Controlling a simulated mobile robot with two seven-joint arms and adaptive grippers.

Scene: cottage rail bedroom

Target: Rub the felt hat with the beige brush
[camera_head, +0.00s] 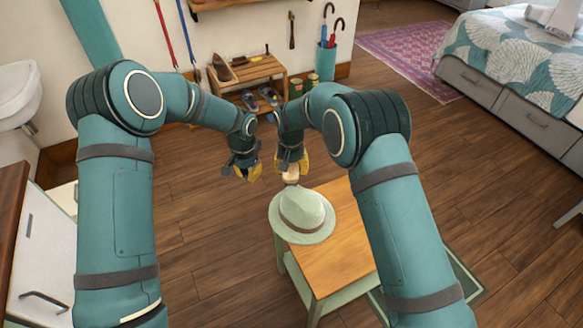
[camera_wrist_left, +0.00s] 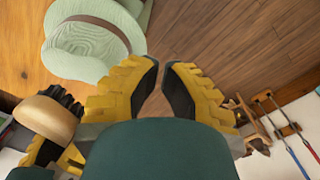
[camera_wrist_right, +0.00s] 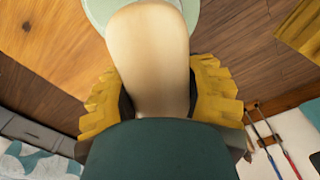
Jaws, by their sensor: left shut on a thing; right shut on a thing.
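The pale green felt hat (camera_head: 302,228) with a brown band lies brim-down on the wooden-topped table. It also shows in the left wrist view (camera_wrist_left: 85,62). My right gripper (camera_head: 292,166) is shut on the beige brush (camera_head: 291,176), just behind the hat's crown. In the right wrist view the brush (camera_wrist_right: 148,50) points toward the hat and covers most of it. I cannot tell whether brush and hat touch. My left gripper (camera_wrist_left: 161,72) is beside the hat, over the floor. Its fingers are close together with a narrow gap, and I see nothing between them.
The table (camera_head: 335,262) has bare wood right of and in front of the hat. A small rack (camera_head: 245,75) with shoes, an umbrella stand (camera_head: 326,60) and a bed (camera_head: 515,65) stand farther off. A white cabinet (camera_head: 40,255) is at left.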

